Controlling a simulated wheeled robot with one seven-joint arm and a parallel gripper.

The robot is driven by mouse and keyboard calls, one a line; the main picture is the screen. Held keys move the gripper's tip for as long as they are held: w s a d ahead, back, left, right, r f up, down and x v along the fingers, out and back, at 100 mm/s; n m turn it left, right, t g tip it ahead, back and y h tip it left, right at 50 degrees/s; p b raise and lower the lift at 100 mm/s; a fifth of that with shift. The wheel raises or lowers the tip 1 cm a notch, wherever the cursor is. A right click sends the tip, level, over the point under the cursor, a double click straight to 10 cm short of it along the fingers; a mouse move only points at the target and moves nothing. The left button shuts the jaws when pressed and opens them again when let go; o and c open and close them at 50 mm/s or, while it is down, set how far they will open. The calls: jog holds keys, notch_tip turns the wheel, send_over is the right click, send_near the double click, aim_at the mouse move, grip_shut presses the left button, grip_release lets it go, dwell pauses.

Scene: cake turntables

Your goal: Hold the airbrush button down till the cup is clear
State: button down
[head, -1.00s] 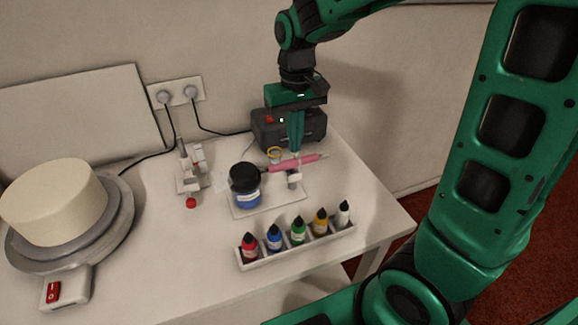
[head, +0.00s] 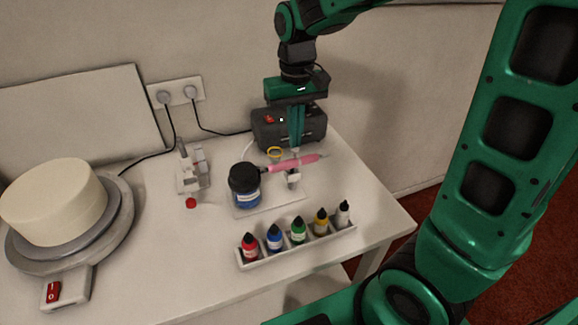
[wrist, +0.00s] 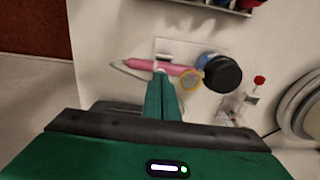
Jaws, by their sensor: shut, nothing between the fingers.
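The pink airbrush (head: 298,162) rests level on a small white stand (head: 293,180), its front end at the black-lidded blue jar (head: 244,186). It also shows in the wrist view (wrist: 150,66). A yellow-rimmed cup (head: 274,154) sits at the airbrush; in the wrist view the cup (wrist: 190,80) looks pale inside, too small to be sure. My gripper (head: 296,147) is shut and empty, pointing down just above the airbrush body. Its fingertips (wrist: 162,76) hide the button, and I cannot tell if they touch it. No mist shows by the jar.
A rack of several colour bottles (head: 298,245) is in front. A white clamp-like device (head: 192,170) and a cake on a turntable (head: 122,222) are left. The table's right edge is near.

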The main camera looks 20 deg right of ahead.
jog(key=shift+r, duration=2.3)
jog(key=s+d+f+m, duration=0.2)
jog(key=s+d+m, duration=0.1)
jog(key=s+d, duration=0.5)
jog(key=s+d+f+m, duration=0.3)
jog(key=s+d, duration=0.6)
jog(key=s, duration=0.6)
jog(key=shift+s+d+f, duration=0.2)
jog(key=shift+f, duration=0.05)
jog(key=shift+w+f, duration=0.25)
jog(key=shift+w, duration=0.4)
